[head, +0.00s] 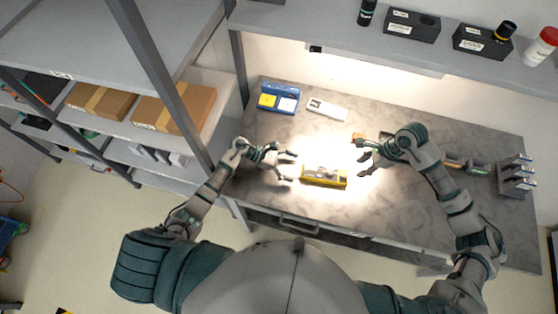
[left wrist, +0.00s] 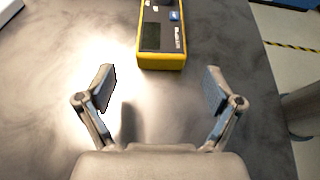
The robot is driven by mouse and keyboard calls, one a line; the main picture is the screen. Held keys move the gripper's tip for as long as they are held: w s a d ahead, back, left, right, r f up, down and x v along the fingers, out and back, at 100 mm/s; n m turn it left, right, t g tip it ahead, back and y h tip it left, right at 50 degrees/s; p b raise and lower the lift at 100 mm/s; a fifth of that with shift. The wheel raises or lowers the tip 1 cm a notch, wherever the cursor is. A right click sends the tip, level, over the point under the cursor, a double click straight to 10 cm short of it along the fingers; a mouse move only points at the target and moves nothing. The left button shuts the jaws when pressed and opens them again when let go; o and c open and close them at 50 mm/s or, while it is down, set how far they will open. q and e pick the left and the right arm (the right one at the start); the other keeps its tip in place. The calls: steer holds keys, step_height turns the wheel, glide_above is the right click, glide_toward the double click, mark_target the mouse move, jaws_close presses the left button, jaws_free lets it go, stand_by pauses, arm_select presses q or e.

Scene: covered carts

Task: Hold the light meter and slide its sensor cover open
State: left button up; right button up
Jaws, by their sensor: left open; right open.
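The light meter (head: 324,177) is a yellow and dark box lying on the grey bench near its front edge, under the bright lamp light. In the left wrist view its near end, with a dark screen (left wrist: 152,37) and a blue button, lies just beyond my fingertips. My left gripper (head: 290,167) is open and empty at the meter's left end, and its two spread fingers also show in the left wrist view (left wrist: 159,88). My right gripper (head: 362,163) is open, up and to the right of the meter, apart from it. The sensor cover is not clearly made out.
A blue tray (head: 278,97) with yellow and white pieces and a white device (head: 327,109) lie at the back of the bench. A small orange item (head: 357,137) lies near my right gripper. A grey rack (head: 515,176) stands at right. A shelf post (head: 238,65) rises at left.

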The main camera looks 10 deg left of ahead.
arm_select(q)
steer(key=x, duration=0.3)
steer(key=shift+d, duration=0.4)
steer(key=shift+d+f, duration=0.1)
steer(key=shift+f, duration=0.1)
